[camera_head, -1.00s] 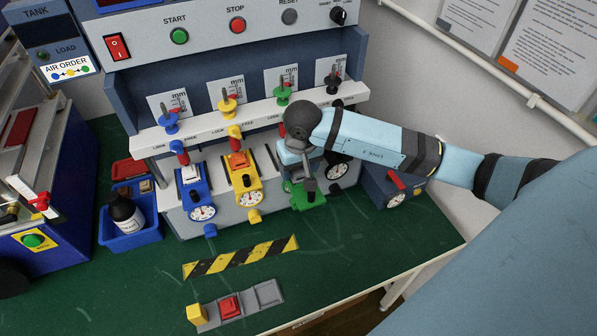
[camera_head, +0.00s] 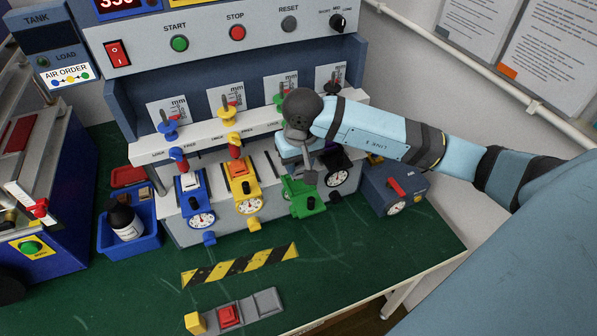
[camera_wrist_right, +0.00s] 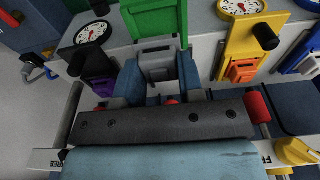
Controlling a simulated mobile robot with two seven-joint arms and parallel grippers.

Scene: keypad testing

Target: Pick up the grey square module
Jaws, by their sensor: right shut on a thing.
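The grey square module (camera_wrist_right: 157,58) shows in the right wrist view between the two blue-grey fingers of my right gripper (camera_wrist_right: 160,80), at the lower end of the green station. My right gripper (camera_head: 306,168) is shut on it. In the head view the gripper and wrist hide the module above the green station (camera_head: 302,197). The green station also shows in the wrist view (camera_wrist_right: 154,18). I cannot tell whether the module is still seated or lifted clear. My left gripper is not in view.
The blue station (camera_head: 196,203) and yellow station (camera_head: 243,188) stand to the left, and a dial (camera_head: 338,177) close to the right. A ledge with coloured levers (camera_head: 228,110) runs behind. A grey tray (camera_head: 268,300) lies in front. The green table (camera_head: 370,260) has free room at front right.

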